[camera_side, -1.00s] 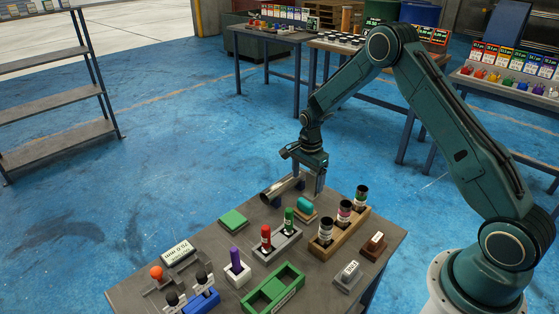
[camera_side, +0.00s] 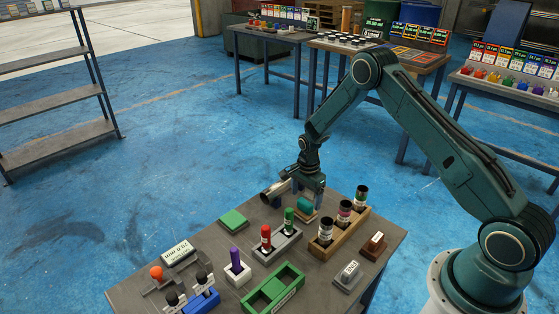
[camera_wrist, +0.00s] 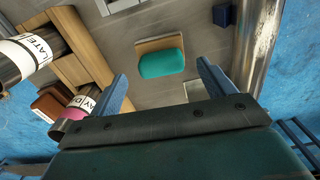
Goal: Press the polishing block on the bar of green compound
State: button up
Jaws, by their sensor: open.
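A teal rounded block on a pale wooden base, which looks like the polishing block (camera_side: 304,204), stands near the far edge of the table. It also shows in the wrist view (camera_wrist: 162,64), just ahead of my fingers. A flat green slab, which looks like the bar of green compound (camera_side: 233,220), lies on the table to its left in the side view. I cannot make out that slab in the wrist view. My gripper (camera_side: 308,190) is open and empty, pointing down just above the teal block. In the wrist view its two fingers (camera_wrist: 162,72) are spread wide apart.
A metal tube (camera_side: 277,187) lies beside the teal block. A wooden rack (camera_side: 338,235) with several dark-capped bottles stands close on the other side. A grey holder (camera_side: 277,247) with red and green pieces stands in front. Bare tabletop surrounds the green slab.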

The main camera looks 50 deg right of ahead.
aim_at(305, 202)
jog(key=shift+w+f, duration=0.1)
jog(key=shift+f, duration=1.9)
jog(key=c, duration=1.1)
jog(key=shift+r, duration=0.15)
notch_tip(305, 202, up, 20)
jog(key=shift+f, duration=0.1)
